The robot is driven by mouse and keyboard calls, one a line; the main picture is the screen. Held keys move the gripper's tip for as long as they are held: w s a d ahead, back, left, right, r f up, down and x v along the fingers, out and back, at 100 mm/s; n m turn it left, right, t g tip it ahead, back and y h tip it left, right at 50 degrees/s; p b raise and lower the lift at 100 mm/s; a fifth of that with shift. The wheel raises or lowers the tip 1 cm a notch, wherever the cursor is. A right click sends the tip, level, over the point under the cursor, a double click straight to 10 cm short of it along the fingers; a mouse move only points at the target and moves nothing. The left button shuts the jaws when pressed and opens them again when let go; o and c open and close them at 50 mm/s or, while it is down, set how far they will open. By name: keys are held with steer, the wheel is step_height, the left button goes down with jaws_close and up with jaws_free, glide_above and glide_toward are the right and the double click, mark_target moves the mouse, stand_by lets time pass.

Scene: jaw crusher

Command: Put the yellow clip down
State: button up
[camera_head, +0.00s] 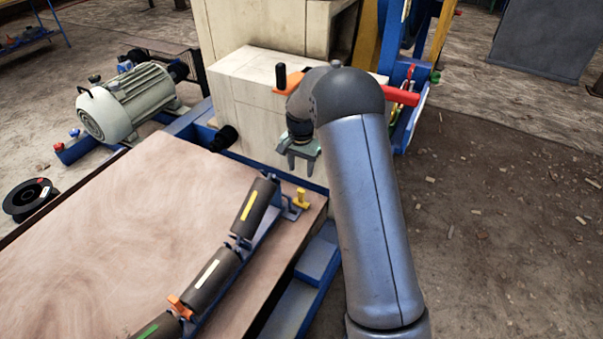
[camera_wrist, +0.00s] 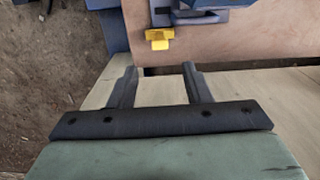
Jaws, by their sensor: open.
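The yellow clip (camera_head: 301,198) sits at the right end of the roller frame, near the corner of the brown board. It also shows in the wrist view (camera_wrist: 158,39), beyond my fingertips and apart from them. My gripper (camera_head: 300,165) hangs above and behind the clip, over the edge by the pale block. In the wrist view its two fingers (camera_wrist: 157,78) are spread with nothing between them.
The roller frame carries several dark rollers (camera_head: 254,208) with coloured marks and an orange clip (camera_head: 179,307). A pale block (camera_head: 262,105) with an orange-and-black handle stands behind my gripper. A motor (camera_head: 128,101) is at left. The brown board (camera_head: 110,225) is mostly clear.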

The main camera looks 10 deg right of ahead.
steer(key=s+r+n, duration=0.4)
steer(key=s+r, duration=0.7)
steer(key=s, duration=0.5)
steer(key=s+n, duration=0.4)
steer(key=s, duration=1.7)
steer(key=shift+s+d+r+g, duration=0.25)
steer(key=shift+d+g, duration=0.05)
